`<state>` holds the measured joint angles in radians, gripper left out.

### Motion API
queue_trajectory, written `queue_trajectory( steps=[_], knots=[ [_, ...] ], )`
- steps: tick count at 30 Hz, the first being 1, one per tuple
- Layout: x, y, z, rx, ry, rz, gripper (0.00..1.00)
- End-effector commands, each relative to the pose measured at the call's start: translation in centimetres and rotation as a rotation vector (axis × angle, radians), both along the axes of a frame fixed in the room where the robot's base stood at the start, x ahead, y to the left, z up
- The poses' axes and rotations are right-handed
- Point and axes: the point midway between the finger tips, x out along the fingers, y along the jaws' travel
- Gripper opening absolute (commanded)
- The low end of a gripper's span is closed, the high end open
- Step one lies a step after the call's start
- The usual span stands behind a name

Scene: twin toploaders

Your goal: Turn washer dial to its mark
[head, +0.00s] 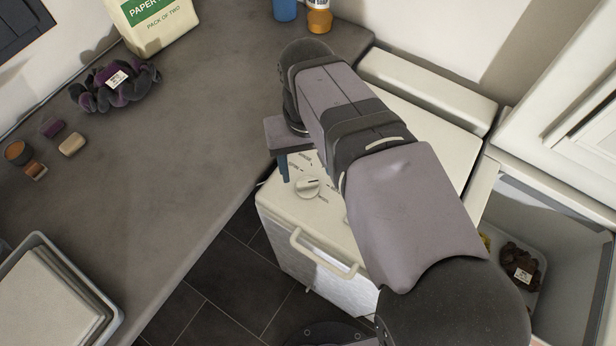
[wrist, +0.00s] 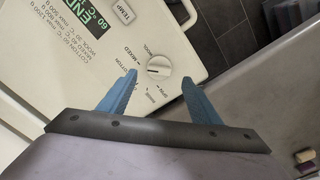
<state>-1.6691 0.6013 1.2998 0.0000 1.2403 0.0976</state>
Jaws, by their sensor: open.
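The washer is a white top-loader (head: 290,215) with a round cream dial (head: 308,187) on its top panel. In the wrist view the dial (wrist: 159,66) has a dark pointer line and is ringed by printed words such as cotton, mixed, wool and spin. I cannot tell which label is its mark. My gripper (wrist: 159,76) is open, its two blue fingers apart on either side of the dial's near side in that picture, with nothing between them. In the head view one blue finger of my gripper (head: 284,167) shows just left of the dial, apart from it; my arm hides the rest.
A lit display (wrist: 97,18) reads END beside a TEMP button (wrist: 125,13). A front handle (head: 322,253) sticks out from the washer. A grey counter (head: 190,150) lies left with a dark scrunchie-like bundle (head: 115,85). An open bin (head: 560,230) stands right.

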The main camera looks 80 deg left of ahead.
Motion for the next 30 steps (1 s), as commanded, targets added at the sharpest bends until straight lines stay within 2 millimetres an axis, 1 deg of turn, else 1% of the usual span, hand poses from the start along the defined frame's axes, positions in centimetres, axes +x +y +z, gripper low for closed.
queue_trajectory(
  steps=[6, 12, 18, 25, 26, 27, 29, 30],
  knots=[
    [0.1, -0.1, -2.9, -0.004, 0.000, -0.001, 0.58],
    [0.1, -0.1, -5.0, -0.003, 0.000, -0.001, 0.58],
    [0.1, 0.0, -6.0, -0.001, 0.000, -0.001, 0.58],
    [0.1, 0.0, -6.1, 0.000, 0.000, -0.001, 0.58],
    [0.1, 0.0, -6.1, 0.000, 0.000, -0.001, 0.55],
    [0.1, 0.0, -6.1, 0.000, 0.000, -0.001, 0.46],
    [0.1, 0.0, -6.0, 0.000, 0.000, -0.001, 0.32],
    [0.1, 0.0, -6.0, 0.000, 0.000, -0.001, 0.22]
  ],
)
